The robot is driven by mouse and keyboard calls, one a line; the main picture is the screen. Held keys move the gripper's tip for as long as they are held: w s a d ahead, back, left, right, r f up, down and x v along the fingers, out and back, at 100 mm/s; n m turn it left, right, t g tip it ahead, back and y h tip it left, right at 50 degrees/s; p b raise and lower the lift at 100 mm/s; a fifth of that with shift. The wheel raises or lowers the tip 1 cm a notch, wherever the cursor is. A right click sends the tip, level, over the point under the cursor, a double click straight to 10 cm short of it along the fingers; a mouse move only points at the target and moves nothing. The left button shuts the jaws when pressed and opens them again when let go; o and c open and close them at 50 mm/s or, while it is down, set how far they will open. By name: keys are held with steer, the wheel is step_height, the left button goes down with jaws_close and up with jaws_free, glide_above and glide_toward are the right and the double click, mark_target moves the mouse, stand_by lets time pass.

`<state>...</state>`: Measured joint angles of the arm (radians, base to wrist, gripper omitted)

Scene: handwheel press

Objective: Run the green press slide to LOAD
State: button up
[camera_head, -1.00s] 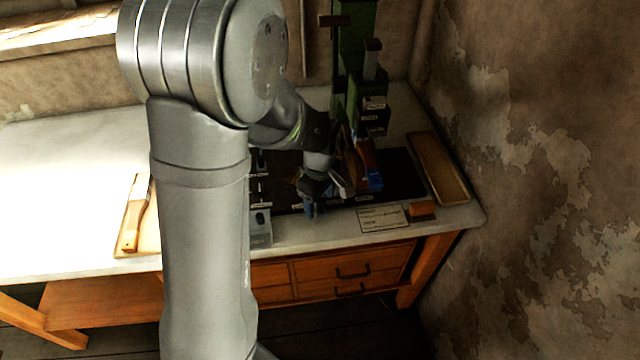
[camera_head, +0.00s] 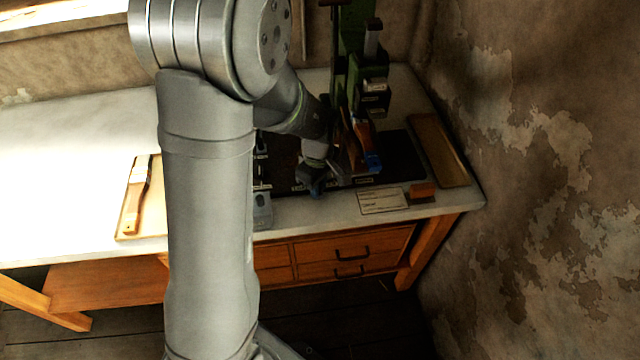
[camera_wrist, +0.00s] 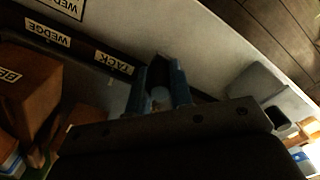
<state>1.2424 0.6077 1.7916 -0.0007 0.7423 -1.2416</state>
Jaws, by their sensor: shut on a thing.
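The green press (camera_head: 350,45) stands at the back of the bench, in the head view. I cannot tell whether this is the handwheel's handle. The handwheel is not clearly visible behind my arm.
A brown block (camera_wrist: 28,88) and labels reading WEDGE (camera_wrist: 48,33) and TACK (camera_wrist: 113,62) lie near the fingers. A grey fixture (camera_head: 262,210) stands left of my gripper. A card (camera_head: 383,200), an orange block (camera_head: 422,191) and a wooden tray (camera_head: 432,145) are right.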

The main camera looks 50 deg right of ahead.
steer(key=w+a, duration=0.6)
stand_by(0.3)
steer(key=o, duration=1.3)
steer(key=shift+a, duration=0.1)
steer(key=shift+a+f, duration=0.1)
steer(key=shift+c, duration=0.2)
